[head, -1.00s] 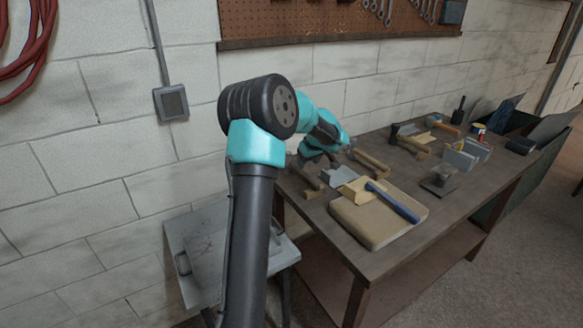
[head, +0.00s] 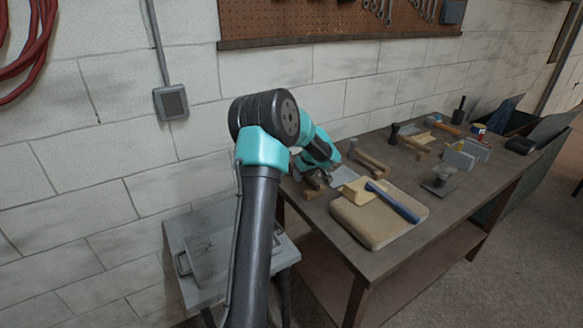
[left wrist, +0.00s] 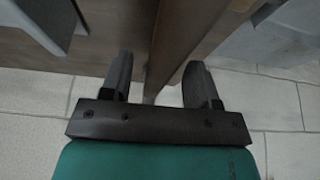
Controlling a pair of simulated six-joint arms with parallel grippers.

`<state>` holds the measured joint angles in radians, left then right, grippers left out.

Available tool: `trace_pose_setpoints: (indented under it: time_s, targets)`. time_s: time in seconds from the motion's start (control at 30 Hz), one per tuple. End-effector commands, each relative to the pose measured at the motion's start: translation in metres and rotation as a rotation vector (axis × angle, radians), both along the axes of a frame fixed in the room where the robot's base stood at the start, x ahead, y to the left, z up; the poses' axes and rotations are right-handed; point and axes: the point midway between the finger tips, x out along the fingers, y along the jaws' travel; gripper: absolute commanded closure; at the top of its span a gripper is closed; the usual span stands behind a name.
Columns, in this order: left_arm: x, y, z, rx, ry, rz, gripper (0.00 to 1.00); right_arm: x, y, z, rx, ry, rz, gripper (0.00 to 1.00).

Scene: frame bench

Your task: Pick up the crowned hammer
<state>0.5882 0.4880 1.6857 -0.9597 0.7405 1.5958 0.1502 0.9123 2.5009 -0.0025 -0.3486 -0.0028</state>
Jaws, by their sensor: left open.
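Several hammer-like tools with wooden handles lie on the bench. One wooden handle (head: 372,162) lies just right of my left gripper (head: 318,180), and another wooden-handled tool (head: 413,146) with a dark head lies farther back. I cannot tell which one is the crowned hammer. In the head view my left gripper is small and partly hidden by its own arm, over the bench's left end. In the left wrist view the same gripper (left wrist: 158,65) has its two dark fingers apart with nothing held between them. My right gripper is not in view.
The wooden bench (head: 335,237) runs back along the block wall. A tan board (head: 370,228) with a blue-handled tool (head: 395,203) lies at its front. A grey block (head: 458,158) and a dark metal stand (head: 438,182) are farther right. A grey metal cabinet (head: 205,293) stands left.

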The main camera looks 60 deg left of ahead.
Motion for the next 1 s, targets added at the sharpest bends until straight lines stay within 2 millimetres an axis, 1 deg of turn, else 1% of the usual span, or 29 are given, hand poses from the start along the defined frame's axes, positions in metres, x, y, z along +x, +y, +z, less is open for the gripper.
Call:
trace_pose_setpoints:
  time_s: [0.03,0.13,0.63,1.0]
  targets:
    - [-0.0002,0.0029,-0.0056,0.000,0.001,0.000,0.45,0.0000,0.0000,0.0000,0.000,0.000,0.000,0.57]
    - [0.0001,0.0054,-0.0116,0.001,0.000,0.001,0.45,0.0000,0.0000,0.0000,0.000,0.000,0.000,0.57]
    - [0.0003,0.0055,-0.0119,0.001,-0.001,0.001,0.46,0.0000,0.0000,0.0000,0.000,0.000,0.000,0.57]
    - [0.0003,0.0055,-0.0118,0.001,-0.001,0.001,0.81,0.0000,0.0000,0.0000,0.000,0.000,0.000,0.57]
